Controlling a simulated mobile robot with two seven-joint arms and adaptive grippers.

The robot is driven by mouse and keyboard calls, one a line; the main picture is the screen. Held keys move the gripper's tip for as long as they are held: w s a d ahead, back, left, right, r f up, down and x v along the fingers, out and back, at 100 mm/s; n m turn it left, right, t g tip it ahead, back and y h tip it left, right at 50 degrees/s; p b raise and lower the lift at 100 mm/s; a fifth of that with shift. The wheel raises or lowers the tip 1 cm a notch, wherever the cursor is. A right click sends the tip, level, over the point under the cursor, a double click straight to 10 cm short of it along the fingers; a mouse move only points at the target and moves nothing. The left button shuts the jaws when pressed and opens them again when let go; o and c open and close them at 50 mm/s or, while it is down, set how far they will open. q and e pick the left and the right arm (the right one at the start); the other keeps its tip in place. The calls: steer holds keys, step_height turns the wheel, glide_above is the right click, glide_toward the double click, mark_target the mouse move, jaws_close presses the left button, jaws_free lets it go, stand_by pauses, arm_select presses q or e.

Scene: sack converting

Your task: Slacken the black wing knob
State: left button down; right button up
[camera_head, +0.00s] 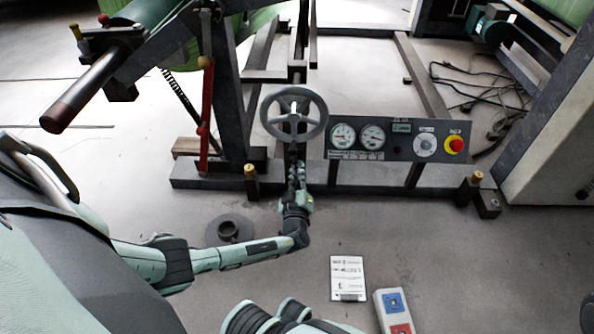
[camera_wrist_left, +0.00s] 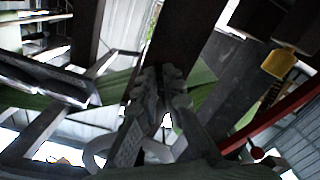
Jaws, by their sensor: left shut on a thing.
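My left gripper (camera_head: 297,168) reaches up to the dark post just below the grey handwheel (camera_head: 295,114). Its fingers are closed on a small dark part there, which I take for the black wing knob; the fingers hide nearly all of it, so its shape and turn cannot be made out. In the left wrist view the closed fingers (camera_wrist_left: 168,85) point at a dark upright bar (camera_wrist_left: 190,35), and the knob itself cannot be told apart. My right gripper does not show.
A panel (camera_head: 398,140) with dials and a red stop button (camera_head: 454,144) stands right of the handwheel. A red lever (camera_head: 206,115) is to the left.

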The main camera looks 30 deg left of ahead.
arm_select(q)
steer(key=shift+w+d+r+n, duration=0.1)
steer(key=shift+r+n, duration=0.05)
steer(key=shift+n, duration=0.15)
steer(key=c, duration=1.7)
jaws_free()
